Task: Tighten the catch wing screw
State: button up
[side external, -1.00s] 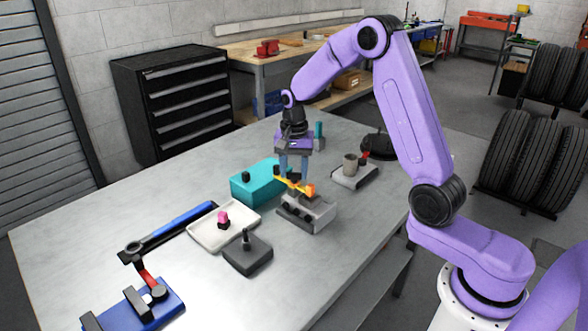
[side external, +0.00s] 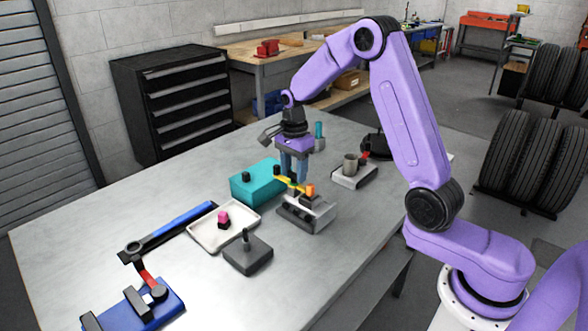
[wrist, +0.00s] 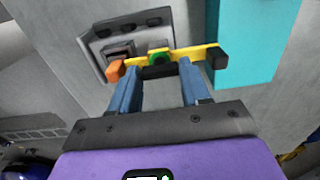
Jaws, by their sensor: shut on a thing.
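The catch wing screw appears as a yellow bar with a green hub, one orange end and one black end. It sits above a grey block (side external: 318,212) in the side external view. In the wrist view the wing screw (wrist: 195,54) spans crosswise in front of my fingers, with the block (wrist: 120,30) behind it. My gripper (side external: 292,175) points down over it. In the wrist view its two blue fingers (wrist: 160,72) stand on either side of the hub and are shut on the wing screw. The exact finger contact is partly hidden.
A teal box (side external: 255,185) stands close left of the grey block. A white tray (side external: 203,238) holds a pink-topped piece (side external: 223,218). A dark block with a post (side external: 248,255) is in front. A grey fixture with a cup (side external: 352,175) stands right.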

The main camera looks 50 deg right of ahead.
aim_at(294, 173)
jog(key=shift+r, duration=0.1)
dwell(0.3)
jog(key=o, duration=1.1)
jog(key=shift+c, duration=0.2)
notch_tip(294, 173, up, 17)
jog(key=shift+r, duration=0.2)
